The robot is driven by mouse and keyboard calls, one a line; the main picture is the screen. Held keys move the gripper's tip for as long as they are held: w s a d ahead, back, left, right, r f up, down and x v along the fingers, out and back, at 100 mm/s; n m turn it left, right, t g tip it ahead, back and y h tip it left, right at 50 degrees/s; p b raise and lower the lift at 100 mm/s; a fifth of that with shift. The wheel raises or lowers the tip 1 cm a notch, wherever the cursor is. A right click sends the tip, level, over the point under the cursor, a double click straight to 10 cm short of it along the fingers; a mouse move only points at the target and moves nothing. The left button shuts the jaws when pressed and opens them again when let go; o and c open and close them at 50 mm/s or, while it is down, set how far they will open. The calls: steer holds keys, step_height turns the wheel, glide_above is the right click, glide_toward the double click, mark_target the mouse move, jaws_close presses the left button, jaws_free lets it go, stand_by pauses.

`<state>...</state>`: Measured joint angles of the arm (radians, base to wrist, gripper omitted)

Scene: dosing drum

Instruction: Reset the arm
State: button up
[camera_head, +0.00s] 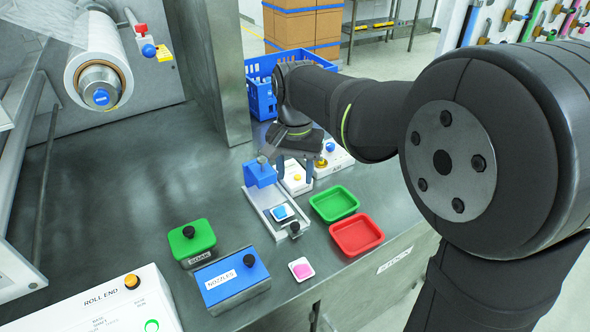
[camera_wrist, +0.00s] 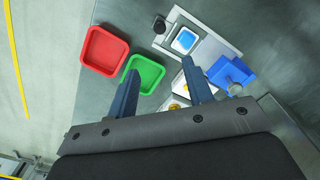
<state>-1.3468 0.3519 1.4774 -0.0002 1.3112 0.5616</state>
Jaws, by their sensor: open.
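My gripper (camera_wrist: 160,90) is open, with nothing between its two fingers in the wrist view. In the head view my gripper (camera_head: 291,160) hangs above the steel table, over the back part of the small slide fixture. The fixture (camera_head: 259,209) has a blue block (camera_head: 259,174) at its back end and a white-and-blue piece (camera_head: 283,213) near its front end. The white-and-blue piece also shows in the wrist view (camera_wrist: 185,40). The gripper partly hides a white button box (camera_head: 296,180) behind the fixture.
A green tray (camera_head: 334,204) and a red tray (camera_head: 357,235) sit right of the fixture. A green-lidded box (camera_head: 192,240), a blue NOZZLES box (camera_head: 231,277) and a small dish with a pink piece (camera_head: 301,269) stand in front. A blue crate (camera_head: 262,88) stands behind. The table's left middle is clear.

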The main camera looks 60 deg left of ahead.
mark_target(295, 225)
stand_by(0.4)
step_height(295, 225, down, 18)
steer(key=shift+r, duration=0.25)
steer(key=shift+a, duration=0.1)
steer(key=shift+r, duration=0.2)
stand_by(0.4)
step_height(295, 225, up, 17)
step_height(295, 225, down, 17)
steer(key=shift+r, duration=0.1)
steer(key=shift+a+f, duration=0.3)
steer(key=shift+a, duration=0.7)
